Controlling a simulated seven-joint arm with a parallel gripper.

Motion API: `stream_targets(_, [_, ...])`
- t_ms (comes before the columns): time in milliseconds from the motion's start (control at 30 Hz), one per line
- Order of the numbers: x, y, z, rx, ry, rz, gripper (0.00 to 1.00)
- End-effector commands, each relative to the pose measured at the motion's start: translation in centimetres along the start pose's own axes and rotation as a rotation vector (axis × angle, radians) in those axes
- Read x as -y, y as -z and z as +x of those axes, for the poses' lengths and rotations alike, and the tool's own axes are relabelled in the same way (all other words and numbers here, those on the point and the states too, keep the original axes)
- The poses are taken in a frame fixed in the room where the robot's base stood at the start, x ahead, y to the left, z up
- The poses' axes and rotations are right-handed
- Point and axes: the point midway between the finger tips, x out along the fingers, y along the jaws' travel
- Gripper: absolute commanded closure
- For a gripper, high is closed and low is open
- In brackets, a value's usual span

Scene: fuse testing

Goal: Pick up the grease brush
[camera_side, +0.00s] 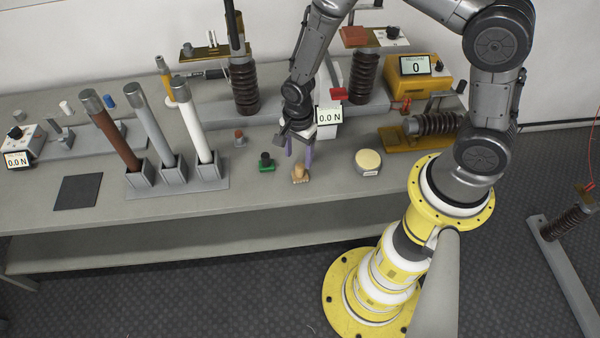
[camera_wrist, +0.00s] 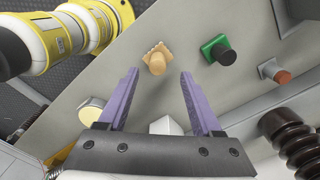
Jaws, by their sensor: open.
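A small tan piece with a round knob and a ragged, bristle-like base (camera_side: 300,174), which looks like the grease brush, stands upright on the bench near its front edge. In the wrist view the tan brush (camera_wrist: 157,58) lies just beyond the fingertips, roughly in line with the gap between them. My gripper (camera_side: 299,160) has two purple fingers, spread apart with nothing between them, just above and behind the brush. The fingers also show in the wrist view (camera_wrist: 159,73). A similar green piece with a black knob (camera_side: 266,162) stands to the left of the tan one.
A round cream-topped container (camera_side: 367,162) stands to the right. A small piece with a reddish top (camera_side: 240,138) is behind left. Three upright tubes in a grey stand (camera_side: 210,184) are further left. A brown ribbed insulator (camera_side: 245,92) rises behind. The front bench strip near the brush is clear.

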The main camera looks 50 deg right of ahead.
Motion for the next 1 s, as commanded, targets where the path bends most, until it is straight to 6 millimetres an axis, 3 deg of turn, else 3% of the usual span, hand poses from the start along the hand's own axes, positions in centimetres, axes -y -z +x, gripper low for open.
stream_targets(167, [-0.1, 0.1, 1.2, 0.000, -0.002, 0.000, 0.33])
stream_targets(467, [-0.4, 0.2, 5.1, 0.000, -0.002, 0.000, 0.33])
stream_targets(767, [-0.3, 0.1, 5.5, 0.000, 0.002, 0.000, 0.33])
stream_targets(1000, [-0.3, 0.1, 5.5, 0.000, 0.001, 0.000, 0.75])
